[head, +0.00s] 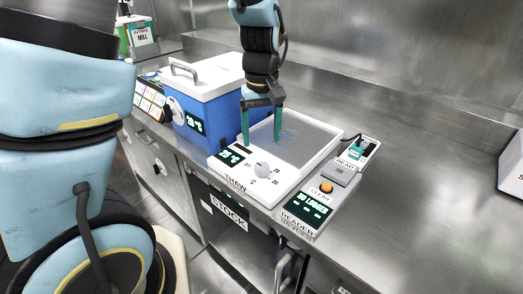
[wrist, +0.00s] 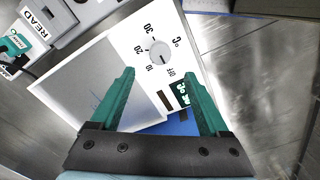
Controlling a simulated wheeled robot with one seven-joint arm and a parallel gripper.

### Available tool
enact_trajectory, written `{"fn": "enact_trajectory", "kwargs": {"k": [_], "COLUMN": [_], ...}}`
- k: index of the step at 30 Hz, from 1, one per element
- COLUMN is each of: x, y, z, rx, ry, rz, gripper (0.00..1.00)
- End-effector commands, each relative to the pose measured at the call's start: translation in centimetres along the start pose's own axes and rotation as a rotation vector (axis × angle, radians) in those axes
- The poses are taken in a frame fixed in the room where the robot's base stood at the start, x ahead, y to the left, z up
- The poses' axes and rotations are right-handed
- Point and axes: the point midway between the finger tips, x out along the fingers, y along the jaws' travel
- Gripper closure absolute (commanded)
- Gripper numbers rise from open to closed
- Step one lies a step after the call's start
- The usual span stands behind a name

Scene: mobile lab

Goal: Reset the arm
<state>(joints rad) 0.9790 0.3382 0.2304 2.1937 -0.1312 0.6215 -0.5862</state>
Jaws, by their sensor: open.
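My gripper (head: 261,126) points down over the grey plate of the white THAW unit (head: 253,193). Its two teal fingers are apart, with nothing between them. In the wrist view my gripper (wrist: 165,100) shows its open fingers above the THAW unit (wrist: 130,40), near its dial and display. Whether the fingertips touch the plate I cannot tell.
A blue box with a white lid (head: 204,80) stands close behind-left of my gripper. A READER unit (head: 311,208) with an orange button lies right of the THAW unit, with a teal item at its READ end (head: 355,150).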

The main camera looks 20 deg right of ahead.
Motion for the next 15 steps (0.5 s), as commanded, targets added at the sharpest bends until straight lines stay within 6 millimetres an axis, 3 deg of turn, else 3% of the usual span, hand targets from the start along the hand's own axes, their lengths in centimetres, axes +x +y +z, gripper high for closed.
{"fn": "enact_trajectory", "kwargs": {"k": [6,15], "x": [-1.6,-1.7], "y": [0.0,-0.1], "z": [0.0,0.0], "rx": [-0.001,-0.001], "ry": [0.0,0.0], "rz": [0.0,-0.001], "gripper": [0.21,0.21]}}
